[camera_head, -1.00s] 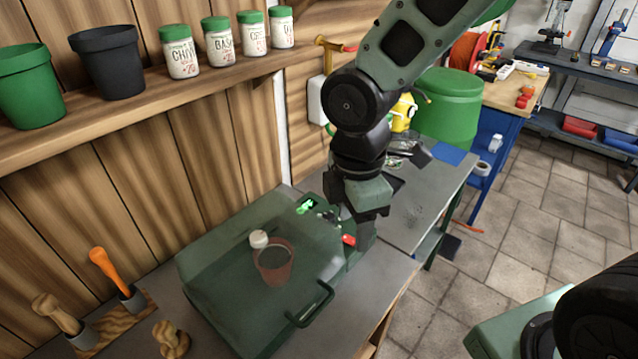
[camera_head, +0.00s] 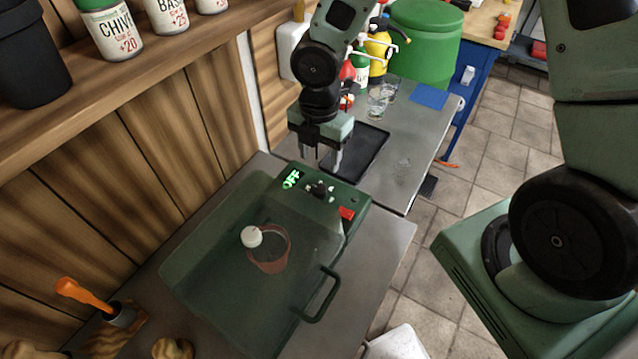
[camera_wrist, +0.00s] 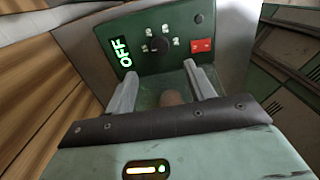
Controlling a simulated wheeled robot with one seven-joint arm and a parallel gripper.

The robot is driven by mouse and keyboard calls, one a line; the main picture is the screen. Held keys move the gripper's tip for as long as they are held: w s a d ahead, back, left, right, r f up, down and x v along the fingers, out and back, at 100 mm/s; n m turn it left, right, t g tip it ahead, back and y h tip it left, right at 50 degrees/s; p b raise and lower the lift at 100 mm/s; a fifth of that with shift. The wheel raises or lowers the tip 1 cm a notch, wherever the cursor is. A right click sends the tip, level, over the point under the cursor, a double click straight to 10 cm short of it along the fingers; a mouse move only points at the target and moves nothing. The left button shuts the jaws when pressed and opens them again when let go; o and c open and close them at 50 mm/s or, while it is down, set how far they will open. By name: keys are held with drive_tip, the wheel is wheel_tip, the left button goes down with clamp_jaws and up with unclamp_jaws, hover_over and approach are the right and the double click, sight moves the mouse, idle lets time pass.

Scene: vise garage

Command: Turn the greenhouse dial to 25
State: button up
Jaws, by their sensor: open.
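In the wrist view the dial (camera_wrist: 158,45) shows among small white numbers, which are hard to read. My gripper (camera_head: 322,161) is open and empty, pointing down just behind and above the panel, apart from the dial. Its two fingers (camera_wrist: 163,84) also show in the wrist view, with the dial beyond them.
Inside the greenhouse are a reddish pot (camera_head: 270,262) and a white-capped item (camera_head: 251,237). A black tray (camera_head: 357,152) lies behind the panel, near drinking glasses (camera_head: 378,101) and a yellow sprayer (camera_head: 377,44). A wooden shelf (camera_head: 150,62) with seed jars runs along the left wall.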

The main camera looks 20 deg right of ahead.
sight(319, 188)
wheel_tip(319, 188, down, 10)
drive_tip(key=shift+r+b, duration=0.1)
drive_tip(key=shift+b, duration=0.2)
drive_tip(key=c, duration=1)
